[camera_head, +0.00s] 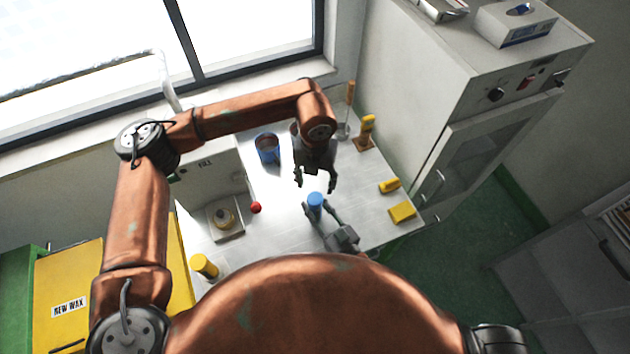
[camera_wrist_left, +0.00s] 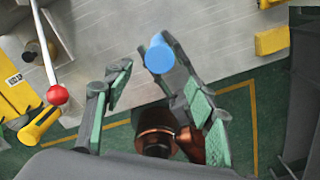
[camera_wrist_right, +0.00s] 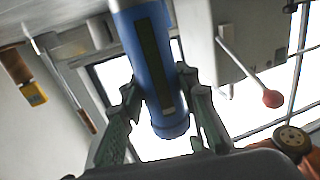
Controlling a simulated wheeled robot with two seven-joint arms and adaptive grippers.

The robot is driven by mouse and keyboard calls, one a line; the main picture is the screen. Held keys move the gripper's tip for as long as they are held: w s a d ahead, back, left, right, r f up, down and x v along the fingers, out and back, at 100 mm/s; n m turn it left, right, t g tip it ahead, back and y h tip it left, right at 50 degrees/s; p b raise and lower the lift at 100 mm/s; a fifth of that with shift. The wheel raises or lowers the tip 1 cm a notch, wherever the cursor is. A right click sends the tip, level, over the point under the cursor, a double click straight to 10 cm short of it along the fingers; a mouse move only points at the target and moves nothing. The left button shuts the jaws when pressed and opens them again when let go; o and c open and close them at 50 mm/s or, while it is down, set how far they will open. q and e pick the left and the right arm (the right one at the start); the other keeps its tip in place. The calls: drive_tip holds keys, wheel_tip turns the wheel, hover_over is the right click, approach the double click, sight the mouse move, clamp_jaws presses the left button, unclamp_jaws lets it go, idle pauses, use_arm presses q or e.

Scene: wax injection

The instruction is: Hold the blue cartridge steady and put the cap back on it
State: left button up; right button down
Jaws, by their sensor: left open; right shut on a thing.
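The blue cartridge (camera_wrist_right: 150,70) is held by my right gripper (camera_wrist_right: 165,95); the right wrist view shows a dark window strip along its side. Its smooth blue upper end (camera_head: 316,200) shows in the head view, near the front of the table, and in the left wrist view (camera_wrist_left: 158,55). I cannot tell whether this end is the cap or the cartridge body, and no separate cap is clear. My left gripper (camera_head: 315,184) is open and points down just behind the cartridge, with nothing between its fingers. It also shows in the left wrist view (camera_wrist_left: 157,92).
A blue container (camera_head: 267,149) stands toward the back of the table. A machine with a red-knobbed lever (camera_head: 255,208) is at left. Yellow blocks (camera_head: 402,212) lie at the right edge, and a yellow-handled tool (camera_head: 203,266) at front left. A tall cabinet (camera_head: 470,110) stands at right.

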sight(315, 198)
use_arm(q)
drive_tip(key=shift+n, duration=1.4)
drive_tip(key=shift+f, duration=3.95)
